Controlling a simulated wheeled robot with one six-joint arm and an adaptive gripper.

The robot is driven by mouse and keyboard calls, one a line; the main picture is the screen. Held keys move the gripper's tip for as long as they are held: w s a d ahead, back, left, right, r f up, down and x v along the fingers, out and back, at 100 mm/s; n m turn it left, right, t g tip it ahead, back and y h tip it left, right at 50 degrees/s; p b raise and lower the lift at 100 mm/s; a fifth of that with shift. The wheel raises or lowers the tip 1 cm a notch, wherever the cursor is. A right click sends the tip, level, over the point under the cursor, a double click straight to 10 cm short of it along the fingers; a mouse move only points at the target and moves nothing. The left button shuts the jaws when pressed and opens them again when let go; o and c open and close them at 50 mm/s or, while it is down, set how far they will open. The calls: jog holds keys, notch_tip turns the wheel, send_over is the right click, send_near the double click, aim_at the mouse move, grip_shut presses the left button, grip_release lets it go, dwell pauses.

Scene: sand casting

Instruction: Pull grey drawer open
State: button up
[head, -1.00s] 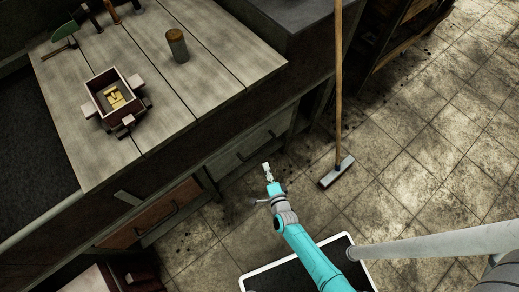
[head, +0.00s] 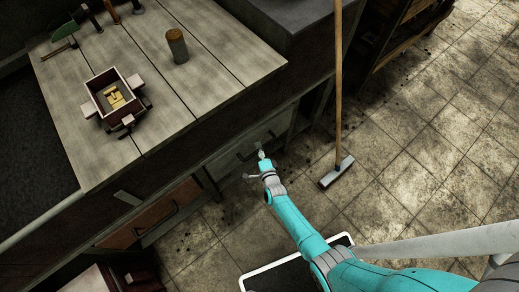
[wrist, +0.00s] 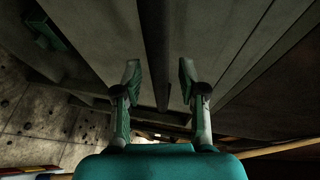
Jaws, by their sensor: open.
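The grey drawer (head: 225,162) is in the front of the workbench, below the wooden top, and looks shut. It has a dark bar handle (head: 248,149). My gripper (head: 262,155) is at the right part of this drawer front, close to the handle. In the wrist view my gripper (wrist: 160,78) is open, with one finger on each side of a dark bar (wrist: 154,45) that looks like the handle. The fingers look apart from the bar, and nothing is held. How deep the bar sits between the fingers is hard to tell.
A reddish-brown drawer (head: 130,234) with its own handle lies left of the grey one. A broom (head: 338,171) stands upright to the right of my arm. A moulding box (head: 117,98) and a cylinder (head: 176,45) stand on the benchtop (head: 160,85). Tiled floor (head: 420,180) is free at right.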

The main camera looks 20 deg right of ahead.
jog(key=shift+w, duration=0.15)
grip_shut()
